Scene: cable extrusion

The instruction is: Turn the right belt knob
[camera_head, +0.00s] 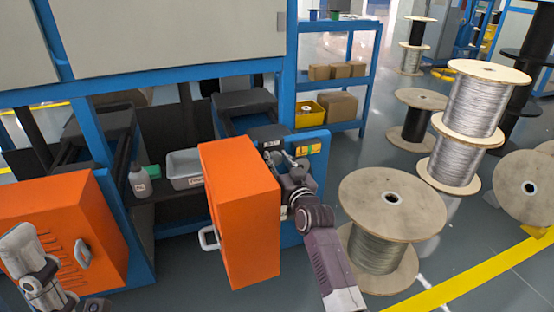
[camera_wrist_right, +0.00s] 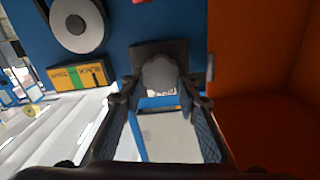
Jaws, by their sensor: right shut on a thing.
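The grey, rounded belt knob (camera_wrist_right: 160,75) stands on a dark square mount on the blue panel in the right wrist view. My right gripper (camera_wrist_right: 164,94) has its two fingertips on either side of the knob and is shut on it. In the head view my right gripper (camera_head: 282,168) reaches the blue panel (camera_head: 318,168) just right of the open orange door (camera_head: 238,212); its fingers and the knob are largely hidden there. My left arm shows at the lower left, in front of another orange door (camera_head: 62,235); its finger state is unclear.
The orange door wall (camera_wrist_right: 265,90) is close on the right in the wrist view. A grey disc (camera_wrist_right: 78,25) and a yellow label (camera_wrist_right: 80,76) are on the left. A wooden cable spool (camera_head: 392,205) stands right of my arm. A bottle (camera_head: 140,180) and grey bin (camera_head: 184,168) sit between the doors.

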